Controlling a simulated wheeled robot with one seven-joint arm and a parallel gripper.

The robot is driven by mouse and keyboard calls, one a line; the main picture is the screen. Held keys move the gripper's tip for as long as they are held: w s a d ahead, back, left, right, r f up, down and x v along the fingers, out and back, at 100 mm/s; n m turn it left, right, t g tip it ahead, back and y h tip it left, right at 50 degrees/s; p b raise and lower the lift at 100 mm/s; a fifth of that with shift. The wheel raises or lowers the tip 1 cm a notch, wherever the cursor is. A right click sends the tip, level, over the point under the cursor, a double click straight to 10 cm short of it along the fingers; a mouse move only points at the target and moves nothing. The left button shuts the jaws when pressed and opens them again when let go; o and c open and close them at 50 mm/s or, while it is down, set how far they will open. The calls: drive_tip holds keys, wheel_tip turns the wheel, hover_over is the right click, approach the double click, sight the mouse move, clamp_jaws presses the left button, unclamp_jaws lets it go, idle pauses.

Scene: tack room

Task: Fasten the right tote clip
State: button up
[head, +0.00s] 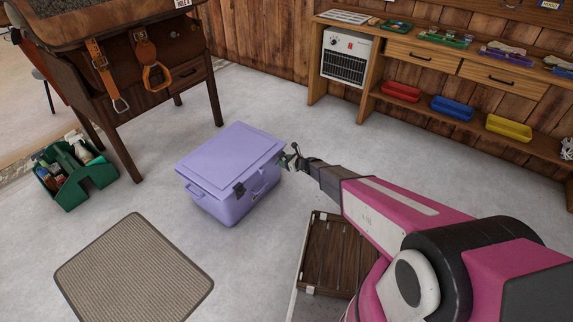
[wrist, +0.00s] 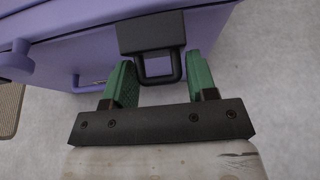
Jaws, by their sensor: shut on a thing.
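The lavender tote (head: 225,208) stands on the floor left of my arm, its lid (head: 232,157) lying down over it. One dark clip (head: 239,188) sits at the near corner of its handle side. The right clip is at my gripper (head: 288,160), at the tote's right end, largely hidden by the fingers in the head view. In the wrist view the right clip (wrist: 152,34) is a black block with a square loop between the green fingers of my gripper (wrist: 162,84). My gripper is shut on this clip. Whether the clip is latched cannot be told.
A green caddy (head: 75,178) with bottles and a ribbed mat (head: 134,270) lie to the left. A slatted wooden piece (head: 326,250) lies beneath my arm. A wooden bench with a white heater (head: 346,57) stands at the back. Floor behind the tote is clear.

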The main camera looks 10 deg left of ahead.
sight(283, 156)
drive_tip(key=r+h, duration=0.1)
drive_tip(key=a+g+h, duration=0.1)
drive_tip(key=h, duration=0.1)
drive_tip(key=shift+w+a+r+h, duration=0.3)
drive_tip(key=shift+w+r, duration=0.05)
drive_tip(key=shift+w+a+r+g+h, duration=0.15)
drive_tip(key=shift+a+g+h, duration=0.2)
drive_tip(key=shift+g+h, duration=0.2)
drive_tip(key=o, duration=1)
drive_tip(key=v, duration=1)
drive_tip(key=shift+r, duration=0.4)
